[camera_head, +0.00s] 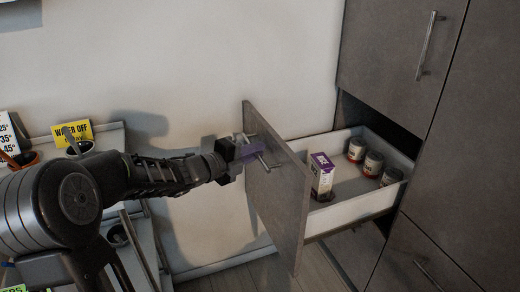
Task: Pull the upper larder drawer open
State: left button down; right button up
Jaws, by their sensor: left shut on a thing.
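The upper larder drawer (350,212) stands pulled out from the grey cabinet, with its grey front panel (277,190) well clear of the cabinet face. Its bar handle (266,160) is on the outer side of the front. My left gripper (250,152) comes in from the left and is shut on that handle, partly covering it. Inside the drawer are a white and purple carton (321,178) near the front and several jars (372,164) along the far side. My right gripper is not in view.
A closed cabinet door (400,50) with a vertical handle is above the drawer, and a lower drawer front (420,265) is below it. A shelf unit with a yellow sign (72,133) and small items stands at the left. Floor (235,278) shows below the drawer.

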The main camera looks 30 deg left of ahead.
pick_arm(q)
jog(key=c, duration=1.8)
grip_release()
jog(key=p+v, duration=0.1)
jog(key=v, duration=0.6)
jog(key=shift+s+a, duration=0.1)
jog(key=shift+s, duration=0.3)
